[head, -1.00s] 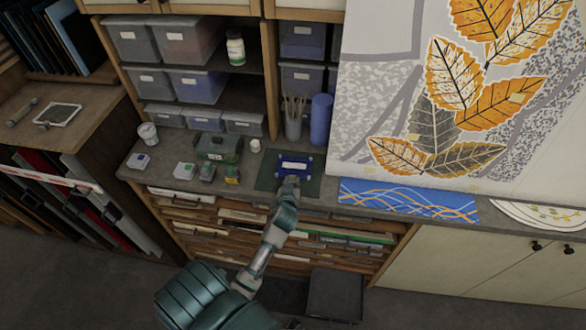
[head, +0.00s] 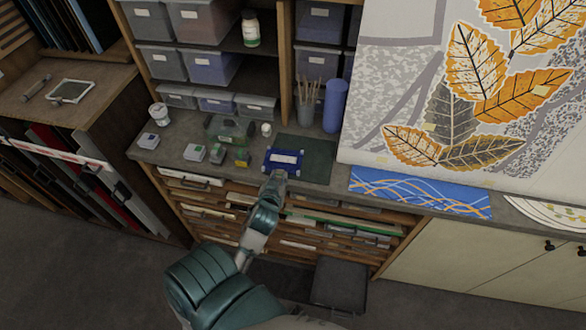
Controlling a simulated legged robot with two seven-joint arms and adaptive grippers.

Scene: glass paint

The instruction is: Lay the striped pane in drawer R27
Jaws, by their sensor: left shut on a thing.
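A flat dark blue piece with a white label and pale corners (head: 284,158) is at my left gripper (head: 275,174), over the front of the counter by a dark green mat (head: 318,160). The gripper is shut on its near edge; the fingertips are small and partly hidden. I cannot make out stripes on this piece. A blue panel with orange wavy lines (head: 420,192) lies on the counter to the right, away from the gripper. Shallow wooden drawers (head: 225,205) fill the cabinet under the counter. Their labels are too small to read, so I cannot tell which is R27. My right gripper is not in view.
A green case (head: 228,130), small boxes, a white cup (head: 158,114), a brush jar (head: 308,105) and a blue cylinder (head: 335,106) stand on the counter. A dark stool or bin (head: 340,284) stands on the floor before the drawers.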

